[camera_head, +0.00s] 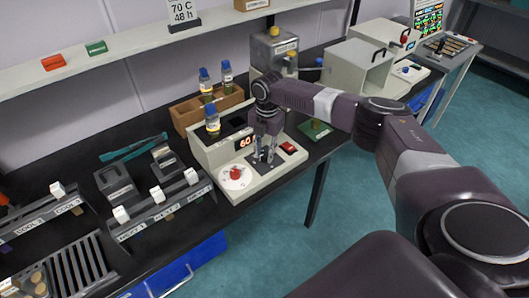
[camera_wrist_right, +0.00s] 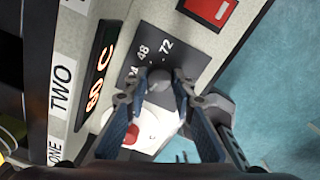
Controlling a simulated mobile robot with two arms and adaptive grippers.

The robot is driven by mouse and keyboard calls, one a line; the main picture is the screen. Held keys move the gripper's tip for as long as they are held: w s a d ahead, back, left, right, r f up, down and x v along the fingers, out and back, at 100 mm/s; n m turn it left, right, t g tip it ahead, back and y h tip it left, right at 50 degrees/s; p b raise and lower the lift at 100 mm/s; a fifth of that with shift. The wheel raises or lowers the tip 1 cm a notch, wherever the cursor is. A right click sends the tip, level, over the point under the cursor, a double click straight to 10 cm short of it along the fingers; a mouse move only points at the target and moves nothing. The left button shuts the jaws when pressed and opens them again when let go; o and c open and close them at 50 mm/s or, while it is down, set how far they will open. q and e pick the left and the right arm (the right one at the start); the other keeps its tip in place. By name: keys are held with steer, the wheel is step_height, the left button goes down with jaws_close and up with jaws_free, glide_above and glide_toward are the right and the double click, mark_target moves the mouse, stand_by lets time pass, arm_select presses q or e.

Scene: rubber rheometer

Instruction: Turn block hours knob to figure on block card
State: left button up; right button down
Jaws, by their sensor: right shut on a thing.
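The block card (camera_head: 183,12) stands on the shelf and reads 70 C 48 h. The heating block unit (camera_head: 222,150) is on the bench, with a lit display (camera_head: 245,141) showing 60. The hours knob (camera_wrist_right: 158,84) is a grey round knob on a dark plate marked 24, 48 and 72. My right gripper (camera_head: 264,158) points down over the unit's front panel, and its fingers are shut on the hours knob in the right wrist view (camera_wrist_right: 158,98). The fingers hide the knob in the head view. I cannot tell which figure it points at. My left gripper is out of view.
A white dial with a red centre (camera_head: 235,174) is left of the gripper and a red switch (camera_head: 289,147) right of it. A labelled rack (camera_head: 163,208) lies to the left.

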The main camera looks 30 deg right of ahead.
steer(key=shift+r+m+p, duration=0.2)
steer(key=shift+m+p, duration=1.3)
steer(key=shift+m, duration=0.5)
steer(key=m+p, duration=0.3)
steer(key=m, duration=0.2)
steer(key=shift+w+a+m, duration=0.1)
steer(key=shift+m, duration=0.2)
steer(key=m+p, duration=0.2)
steer(key=m, duration=0.3)
steer(key=shift+w+m+h+p, duration=0.15)
steer(key=shift+m+p, duration=0.25)
steer(key=shift+m, duration=0.9)
steer(key=shift+m+h+p, duration=0.15)
steer(key=shift+m+p, duration=0.25)
steer(key=shift+m, duration=0.9)
steer(key=c, duration=1.8)
jaws_free()
steer(key=shift+c, duration=0.2)
steer(key=shift+o, duration=1.1)
steer(key=shift+f, duration=0.1)
